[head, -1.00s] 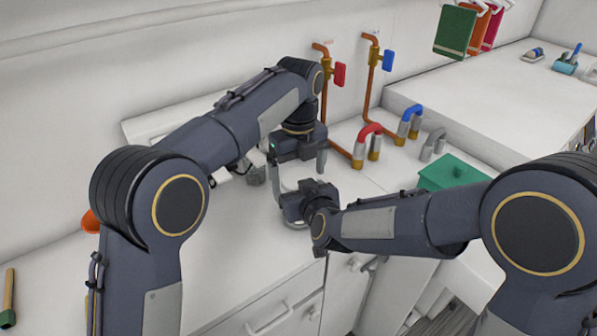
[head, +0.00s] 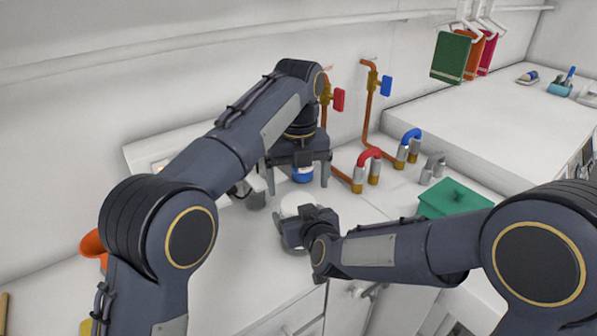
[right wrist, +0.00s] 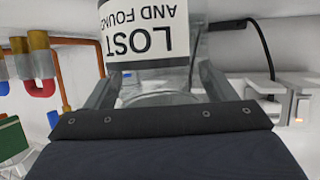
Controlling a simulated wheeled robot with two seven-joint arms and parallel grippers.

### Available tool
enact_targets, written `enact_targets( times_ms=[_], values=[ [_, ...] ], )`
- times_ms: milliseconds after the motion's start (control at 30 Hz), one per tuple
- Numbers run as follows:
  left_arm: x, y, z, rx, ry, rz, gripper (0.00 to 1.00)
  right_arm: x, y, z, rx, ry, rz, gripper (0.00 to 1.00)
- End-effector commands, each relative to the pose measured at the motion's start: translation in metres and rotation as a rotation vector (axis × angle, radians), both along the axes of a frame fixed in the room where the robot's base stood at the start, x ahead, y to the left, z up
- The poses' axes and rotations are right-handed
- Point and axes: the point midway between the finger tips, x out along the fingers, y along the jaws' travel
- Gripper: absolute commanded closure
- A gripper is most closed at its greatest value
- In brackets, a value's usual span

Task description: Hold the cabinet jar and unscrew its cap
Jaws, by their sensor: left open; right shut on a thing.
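The jar is clear with a white label reading "LOST AND FOUND" (right wrist: 140,32). In the right wrist view the label appears upside down, between the fingers of my right gripper (right wrist: 155,88). That gripper, also in the head view (head: 287,232), is shut on the jar at the counter. A pale round top (head: 298,204) shows just above it. My left gripper (head: 298,185) is open above the jar, fingers pointing down. A blue, round, cap-like thing (head: 302,174) shows between its fingers; I cannot tell whether it is the cap or something behind. Much of the jar is hidden.
Copper pipes with red (head: 339,99) and blue (head: 387,86) valve handles stand on the wall behind. Curved red (head: 370,155) and blue (head: 412,135) pipe pieces and a green box (head: 455,199) are to the right. The counter front left of the jar is clear.

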Motion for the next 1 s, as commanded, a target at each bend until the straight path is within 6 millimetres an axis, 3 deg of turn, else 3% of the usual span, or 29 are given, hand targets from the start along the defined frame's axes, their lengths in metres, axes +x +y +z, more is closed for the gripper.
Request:
enact_targets(
  times_ms=[300,700,1000],
  values=[
    [0.000,0.000,-0.043,0.002,0.000,0.001,0.10,0.000,0.000,0.000,0.000,0.000,0.000,0.86],
    [0.000,0.000,-0.050,0.000,-0.001,0.001,0.11,0.000,0.000,0.000,0.000,0.000,0.000,0.86],
    [0.000,0.000,-0.050,0.000,-0.001,0.002,0.50,0.000,0.000,0.000,0.000,0.000,0.000,0.86]
  ],
)
